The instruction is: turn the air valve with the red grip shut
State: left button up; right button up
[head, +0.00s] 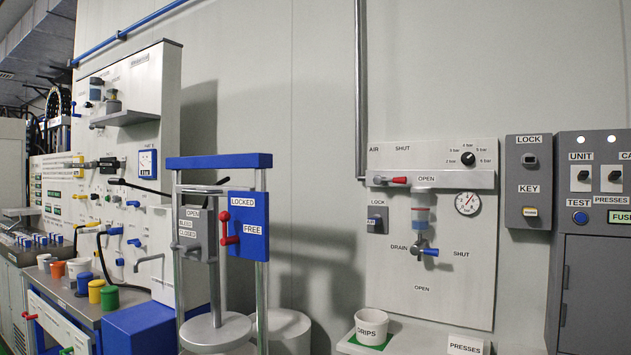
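The air valve with the red grip (398,180) is on the upper left of a pale wall panel (390,272), right of the middle of the head view. Its grip lies horizontal and points right, toward the word OPEN. The word SHUT stands above the valve, with AIR to its left. Neither of my grippers is in view, and nothing touches the valve.
A blue-gripped drain valve (428,251), a gauge (467,203) and a lock box (377,220) share the panel. A DRIPS cup (371,325) stands below. Left is a blue-topped frame (219,162) with another red lever (226,229). A grey cabinet (595,290) stands right.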

aim_at(377, 179)
jog(key=u, duration=0.55)
jog(key=i, duration=0.75)
jog(key=u, duration=0.15)
